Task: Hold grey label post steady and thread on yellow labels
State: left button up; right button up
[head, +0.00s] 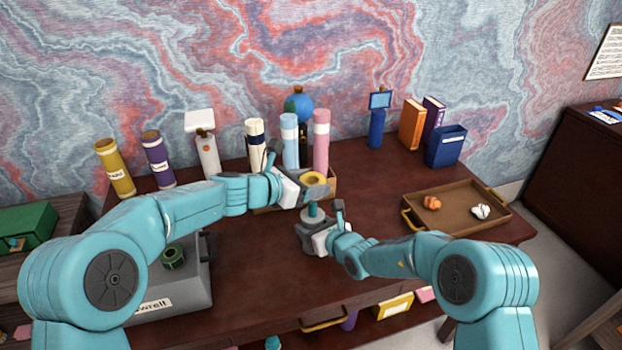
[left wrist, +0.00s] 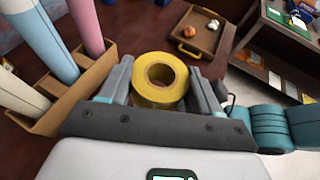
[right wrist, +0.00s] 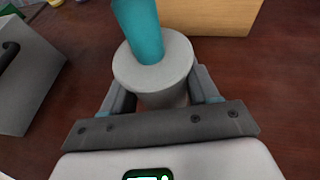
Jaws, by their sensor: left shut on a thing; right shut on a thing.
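The yellow labels (head: 314,178) are a thick yellow roll with a hole through it. My left gripper (head: 316,187) is shut on the roll, which shows between its fingers in the left wrist view (left wrist: 160,82). The grey label post (head: 308,238) has a round grey base and a teal upright rod (right wrist: 140,30). My right gripper (head: 318,238) is shut on the grey base, which stands upright in the right wrist view (right wrist: 155,72). In the head view the roll appears above the rod's top; whether the two line up is unclear.
A wooden box (left wrist: 75,95) with tall pastel rolls stands behind the left gripper. A grey case (head: 185,290) with a green roll (head: 173,257) is at left. A brown tray (head: 460,213) with orange and white lumps is at right. Desk between post and tray is mostly clear.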

aim_at(310, 203)
pick_arm(q)
jog(key=shift+f, duration=0.1)
pick_arm(e)
jog(key=shift+f, duration=0.1)
pick_arm(q)
jog(key=shift+f, duration=3)
jog(key=o, duration=1.2)
jog(key=v, duration=1.2)
